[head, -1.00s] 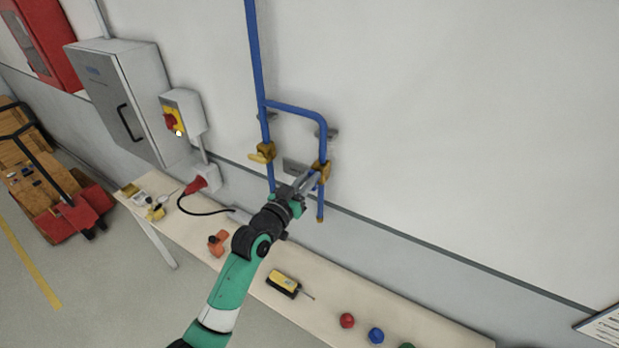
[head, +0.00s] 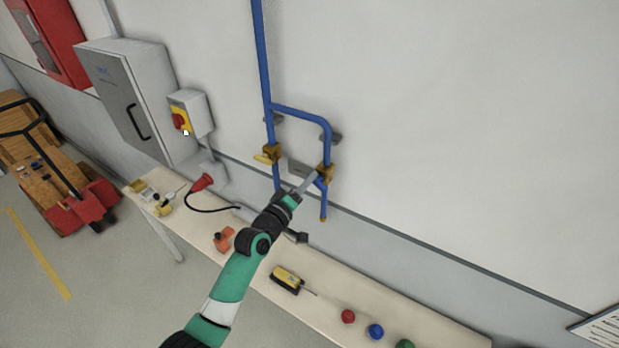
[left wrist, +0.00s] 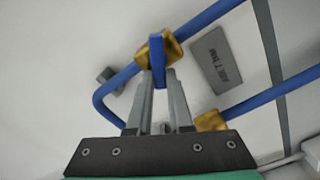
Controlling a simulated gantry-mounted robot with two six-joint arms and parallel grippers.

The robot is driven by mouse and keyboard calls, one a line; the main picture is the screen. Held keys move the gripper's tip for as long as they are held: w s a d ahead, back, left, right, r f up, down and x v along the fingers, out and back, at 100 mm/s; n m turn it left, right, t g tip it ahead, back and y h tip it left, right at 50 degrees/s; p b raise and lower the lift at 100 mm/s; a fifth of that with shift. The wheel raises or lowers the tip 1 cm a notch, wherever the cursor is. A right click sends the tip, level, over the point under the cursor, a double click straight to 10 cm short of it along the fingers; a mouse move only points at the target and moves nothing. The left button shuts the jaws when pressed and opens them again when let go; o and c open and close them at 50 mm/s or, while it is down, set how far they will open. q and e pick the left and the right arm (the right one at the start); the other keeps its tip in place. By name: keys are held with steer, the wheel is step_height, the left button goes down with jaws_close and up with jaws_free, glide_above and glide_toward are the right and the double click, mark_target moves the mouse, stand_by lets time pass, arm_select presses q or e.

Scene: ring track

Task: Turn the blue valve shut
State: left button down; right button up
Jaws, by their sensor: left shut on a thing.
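The blue valve has a brass body (head: 324,173) on the right branch of the blue wall pipe. In the left wrist view its brass body (left wrist: 172,46) sits just beyond the fingertips, and its flat blue handle (left wrist: 157,58) stands between them. My left gripper (head: 314,177) reaches up to this valve from below left. Its fingers (left wrist: 160,78) are shut on the blue handle, one on each side. In the head view the fingers partly hide the handle. My right gripper is in neither view.
A second brass valve (head: 268,154) sits on the left pipe branch. A small grey plate (left wrist: 218,58) with lettering is between the branches. Below, the bench (head: 350,300) carries a yellow device (head: 287,279), an orange object (head: 223,240) and coloured knobs.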

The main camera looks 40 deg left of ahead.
arm_select(q)
steer(key=shift+a+f+n+p, duration=0.15)
steer(key=shift+n+p, duration=0.1)
steer(key=shift+n, duration=0.75)
steer(key=shift+d+f+n+p, duration=0.15)
steer(key=shift+n+p, duration=0.15)
steer(key=shift+n, duration=0.7)
steer(key=shift+a+f+n+p, duration=0.15)
steer(key=shift+n+p, duration=0.1)
steer(key=shift+n, duration=0.75)
steer(key=c, duration=0.8)
jaws_free()
